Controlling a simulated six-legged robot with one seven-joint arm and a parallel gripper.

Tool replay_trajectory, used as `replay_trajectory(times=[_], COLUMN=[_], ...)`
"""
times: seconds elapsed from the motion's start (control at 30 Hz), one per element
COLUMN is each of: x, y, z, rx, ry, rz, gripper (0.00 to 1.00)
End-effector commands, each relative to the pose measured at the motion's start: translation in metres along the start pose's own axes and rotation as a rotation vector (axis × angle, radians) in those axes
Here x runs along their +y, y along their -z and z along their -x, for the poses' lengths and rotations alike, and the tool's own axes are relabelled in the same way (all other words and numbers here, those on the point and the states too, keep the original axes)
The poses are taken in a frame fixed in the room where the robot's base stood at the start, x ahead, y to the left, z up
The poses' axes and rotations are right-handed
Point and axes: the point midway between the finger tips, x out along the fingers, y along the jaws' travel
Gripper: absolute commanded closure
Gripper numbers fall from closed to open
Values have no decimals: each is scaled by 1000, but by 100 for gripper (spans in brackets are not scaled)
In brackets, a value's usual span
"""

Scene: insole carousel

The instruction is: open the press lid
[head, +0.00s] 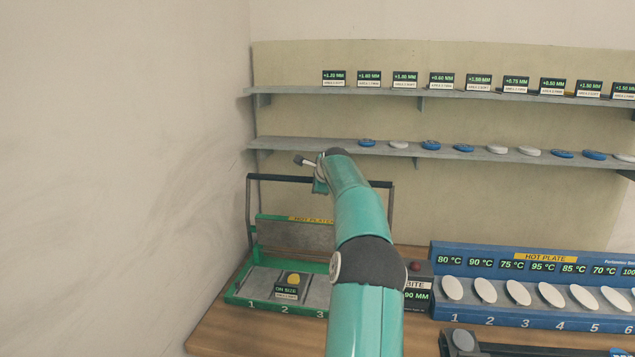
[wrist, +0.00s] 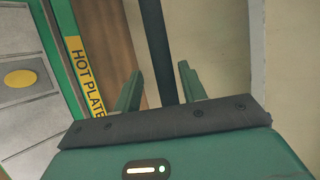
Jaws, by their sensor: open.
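The press (head: 236,292) is a green-framed unit on the left of the bench, with numbered slots in its bed. Its lid (head: 290,235) stands raised at the back of the bed, grey inside with a yellow "HOT PLATE" label, which also shows in the wrist view (wrist: 84,75). A dark handle frame (head: 280,178) rises above the lid. In the wrist view my gripper (wrist: 160,70) is open, with a dark bar (wrist: 154,35) running between its two green fingers; I cannot tell whether they touch it.
A yellow oval (head: 293,279) and an "ON SIZE" display (head: 287,292) are on the press bed. A blue numbered rack (head: 437,300) of white ovals stands to the right. Two shelves (head: 290,144) (head: 300,91) line the back wall. A wall closes off the left.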

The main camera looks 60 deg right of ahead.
Motion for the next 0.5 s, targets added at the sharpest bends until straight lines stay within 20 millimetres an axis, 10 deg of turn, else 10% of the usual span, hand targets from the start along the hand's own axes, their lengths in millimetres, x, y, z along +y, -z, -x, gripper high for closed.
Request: replay_trajectory(times=[0.5], x=[-1], y=[0], z=[65], rx=[3], ry=[2], rz=[2], gripper=[59])
